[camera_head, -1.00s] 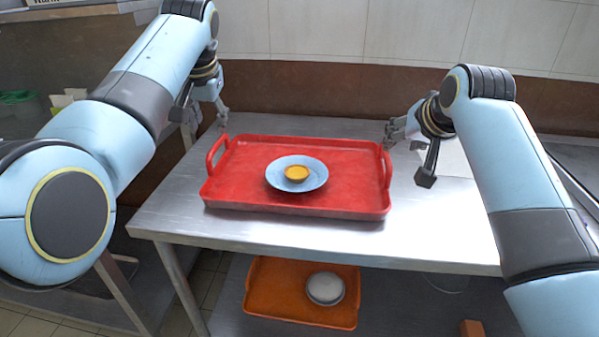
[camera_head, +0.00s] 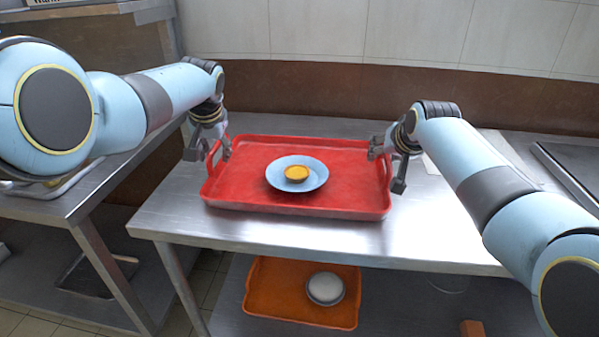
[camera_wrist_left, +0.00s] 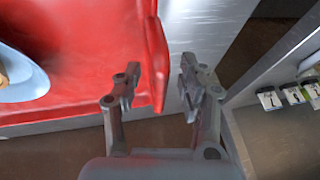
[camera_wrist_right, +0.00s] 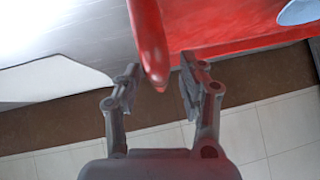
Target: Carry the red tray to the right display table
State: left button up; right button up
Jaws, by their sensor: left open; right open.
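The red tray (camera_head: 340,196) lies flat on the metal table, with a blue plate (camera_head: 315,181) holding a small orange-yellow item (camera_head: 297,173) at its middle. My left gripper (camera_head: 214,153) is open at the tray's left handle. In the left wrist view its fingers (camera_wrist_left: 157,88) stand apart, with the red handle (camera_wrist_left: 157,62) between them, close to one finger. My right gripper (camera_head: 381,158) is open at the tray's right handle. In the right wrist view the red handle (camera_wrist_right: 149,45) reaches between its spread fingers (camera_wrist_right: 160,88). No display table can be identified for certain.
The metal table (camera_head: 270,228) has bare room in front of the tray. An orange tray (camera_head: 275,309) with a pale round bowl (camera_head: 325,287) sits on the lower shelf. Another metal counter (camera_head: 60,200) stands at the left. A wall (camera_head: 330,90) closes the back.

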dwell(0.3)
pick_arm(q)
grip_shut()
pick_arm(e)
grip_shut()
